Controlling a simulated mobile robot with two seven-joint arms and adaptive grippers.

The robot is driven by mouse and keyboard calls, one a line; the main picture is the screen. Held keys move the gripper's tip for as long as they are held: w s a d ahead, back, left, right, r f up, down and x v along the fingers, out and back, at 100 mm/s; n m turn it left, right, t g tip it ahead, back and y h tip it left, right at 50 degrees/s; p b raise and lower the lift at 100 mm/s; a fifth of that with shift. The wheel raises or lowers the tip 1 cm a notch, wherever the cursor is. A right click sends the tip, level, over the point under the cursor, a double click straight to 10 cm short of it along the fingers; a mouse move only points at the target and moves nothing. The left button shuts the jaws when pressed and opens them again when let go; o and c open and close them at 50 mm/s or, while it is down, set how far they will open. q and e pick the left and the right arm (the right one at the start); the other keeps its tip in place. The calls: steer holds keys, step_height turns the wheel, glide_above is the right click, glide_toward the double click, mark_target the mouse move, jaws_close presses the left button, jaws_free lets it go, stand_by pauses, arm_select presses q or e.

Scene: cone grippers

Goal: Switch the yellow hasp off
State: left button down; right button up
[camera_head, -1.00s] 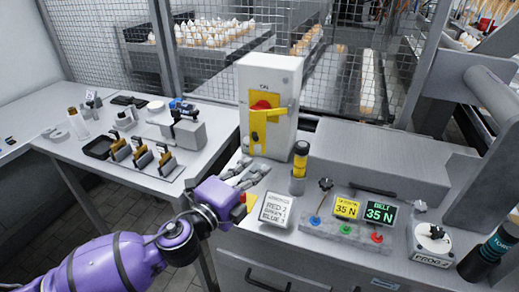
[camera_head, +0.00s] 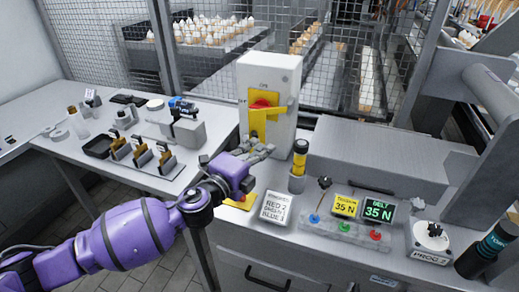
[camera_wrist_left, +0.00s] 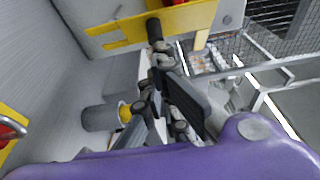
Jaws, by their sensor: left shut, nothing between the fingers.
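A white box (camera_head: 286,128) stands upright at the back of the counter, with a yellow plate on its front and a red knob (camera_head: 261,104) on that plate. The yellow hasp (camera_head: 257,124) hangs on the box's front below the knob. My left gripper (camera_head: 268,150) is shut and empty, just in front of the lower part of the box; I cannot tell whether it touches the box. In the left wrist view, the dark fingers (camera_wrist_left: 160,65) point at yellow parts (camera_wrist_left: 140,32) on the box. My right gripper is out of view.
A yellow-and-black cylinder (camera_head: 299,160) stands close right of the gripper. A label sign (camera_head: 275,208) and a panel with coloured knobs (camera_head: 345,229) sit in front. A side table (camera_head: 60,150) holds small items at left. A mesh fence (camera_head: 340,80) stands behind.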

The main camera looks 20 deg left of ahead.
mark_target(250, 134)
arm_select(q)
steer(key=shift+w+a+m+h+b, duration=0.2)
steer(key=shift+a+m+h+b, duration=0.2)
steer(key=shift+h, duration=0.2)
steer(key=shift+a, duration=0.15)
steer(key=w+a+m+g+h+b, duration=0.1)
steer(key=a+h, duration=0.1)
steer(key=w+a+m+g+h+b, duration=0.1)
steer(key=w+a+m+h, duration=0.1)
steer(key=shift+w+a+g+h+b, duration=0.15)
steer(key=shift+w+g+h+b, duration=0.15)
steer(key=shift+b, duration=0.1)
steer(key=shift+w+a, duration=0.2)
steer(key=shift+w, duration=0.05)
